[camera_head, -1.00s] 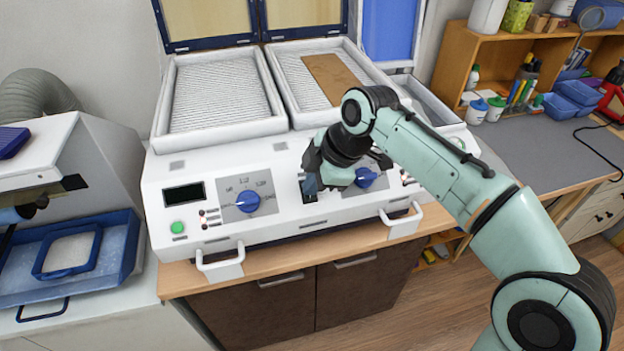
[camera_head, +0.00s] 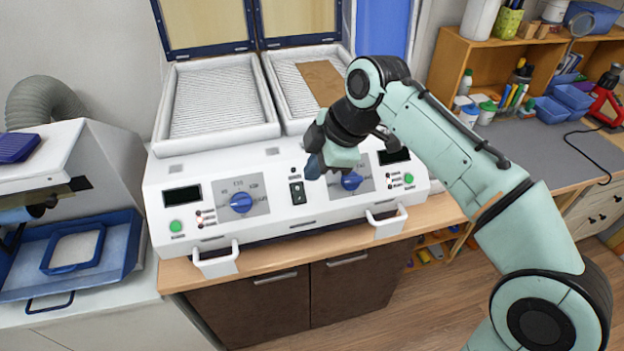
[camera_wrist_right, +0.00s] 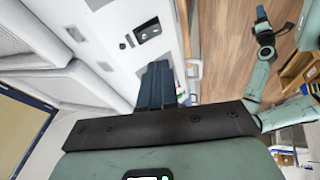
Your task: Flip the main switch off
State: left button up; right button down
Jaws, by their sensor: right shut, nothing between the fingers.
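The main switch (camera_head: 297,193) is a black rocker on a dark plate, at the middle of the white machine's front panel. It also shows in the right wrist view (camera_wrist_right: 148,31). Which way the rocker is tipped is too small to tell. My right gripper (camera_head: 314,167) is shut and empty, up and to the right of the switch and apart from it. Its dark fingers (camera_wrist_right: 157,78) lie together in the wrist view. A mint arm of mine shows small at that view's upper right; its gripper (camera_wrist_right: 261,14) is unclear.
A left blue knob (camera_head: 241,202) and a right blue knob (camera_head: 351,180) flank the switch. White handles (camera_head: 216,262) stick out from the machine's front. The raised blue-framed lids (camera_head: 205,46) stand behind. A blue tray (camera_head: 118,262) lies at left.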

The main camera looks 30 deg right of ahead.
pick_arm(q)
jog(key=shift+w+a+r+p, duration=0.1)
jog(key=shift+w+r+p, duration=0.15)
jog(key=shift+w+r, duration=0.25)
jog(key=shift+w+r+p, duration=0.2)
jog(key=shift+w+r, duration=0.1)
jog(key=shift+w, duration=0.4)
pick_arm(e)
jog(key=r, duration=0.2)
jog(key=d+r, duration=0.1)
jog(key=r, duration=0.2)
jog(key=shift+s+d, duration=0.1)
